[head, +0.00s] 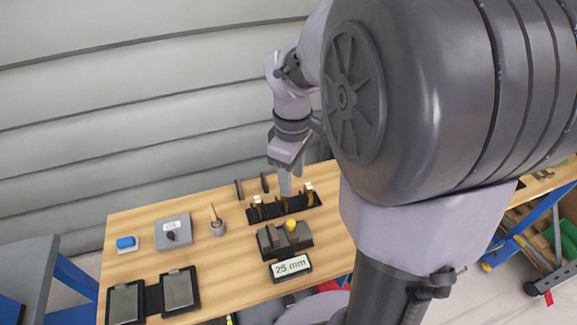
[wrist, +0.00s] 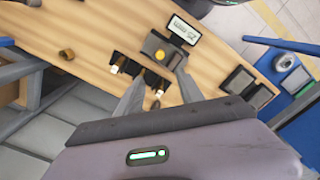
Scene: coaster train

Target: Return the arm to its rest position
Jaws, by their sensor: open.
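My gripper (head: 285,186) is above the back part of the wooden workbench (head: 225,260), pointing down over a black rack (head: 267,213) with several small upright pieces in it. In the wrist view my gripper (wrist: 160,88) shows two grey fingers spread apart, with nothing held between them. The rack (wrist: 122,62) lies beyond and between the fingers there. My arm is stretched out from the right side of the head view, and its large dark joint hides part of the bench.
A dark block with a yellow knob (head: 291,226) stands before the rack, behind a "25 mm" sign (head: 291,266). A ribbed wall (head: 130,110) rises behind.

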